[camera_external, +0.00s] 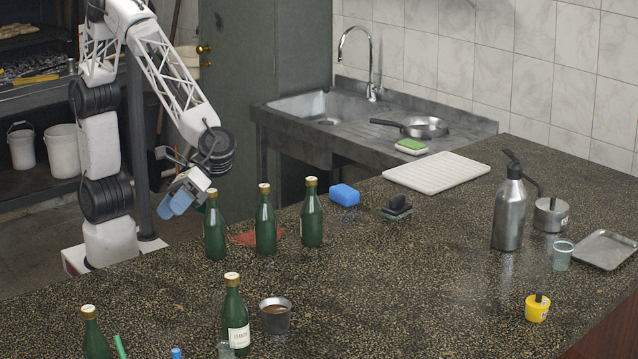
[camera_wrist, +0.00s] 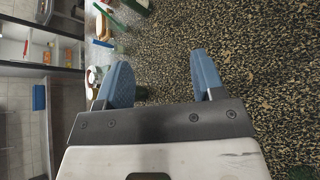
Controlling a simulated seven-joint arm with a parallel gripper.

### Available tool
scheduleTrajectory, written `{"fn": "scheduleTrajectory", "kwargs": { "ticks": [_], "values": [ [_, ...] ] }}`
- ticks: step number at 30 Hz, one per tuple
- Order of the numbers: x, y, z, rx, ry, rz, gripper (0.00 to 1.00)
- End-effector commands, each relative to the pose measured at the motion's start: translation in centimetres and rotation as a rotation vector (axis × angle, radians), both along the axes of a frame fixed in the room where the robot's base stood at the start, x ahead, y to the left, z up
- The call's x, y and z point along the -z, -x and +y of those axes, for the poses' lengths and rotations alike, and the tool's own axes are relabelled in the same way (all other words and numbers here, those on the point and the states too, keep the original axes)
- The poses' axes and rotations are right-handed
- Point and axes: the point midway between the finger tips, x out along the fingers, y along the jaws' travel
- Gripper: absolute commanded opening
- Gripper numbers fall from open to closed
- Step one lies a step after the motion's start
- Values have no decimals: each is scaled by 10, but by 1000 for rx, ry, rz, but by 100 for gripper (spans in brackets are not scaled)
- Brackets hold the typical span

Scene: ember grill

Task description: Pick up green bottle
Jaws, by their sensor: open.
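Several green bottles with gold caps stand upright on the speckled counter. In the external view, three are in a row: a left one (camera_external: 214,232), a middle one (camera_external: 265,225) and a right one (camera_external: 312,220). A labelled green bottle (camera_external: 235,318) stands nearer the front, and another (camera_external: 94,338) is cut off at the lower left. My gripper (camera_external: 172,206) is just left of the row's left bottle, near the counter's back edge. In the wrist view, my gripper's blue fingers (camera_wrist: 162,75) are apart, with bare counter between them. Something dark green shows beside the left finger, mostly hidden.
A metal cup (camera_external: 275,318) stands beside the labelled bottle. A blue sponge (camera_external: 344,194) and a dark brush (camera_external: 397,208) lie right of the row. A white board (camera_external: 437,171), metal spray bottle (camera_external: 508,215) and yellow item (camera_external: 537,308) are further right. The counter's middle is clear.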

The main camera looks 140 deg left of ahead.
Motion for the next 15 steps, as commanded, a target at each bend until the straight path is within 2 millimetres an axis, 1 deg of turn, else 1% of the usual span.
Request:
{"fn": "scheduleTrajectory", "kwargs": {
  "ticks": [1,3,11,15],
  "values": [
    [5,-17,0,-28,39,23,62],
    [10,-38,0,-70,99,55,62],
    [31,-119,6,-222,324,170,62],
    [47,-160,12,-299,445,227,62]
  ]
}}
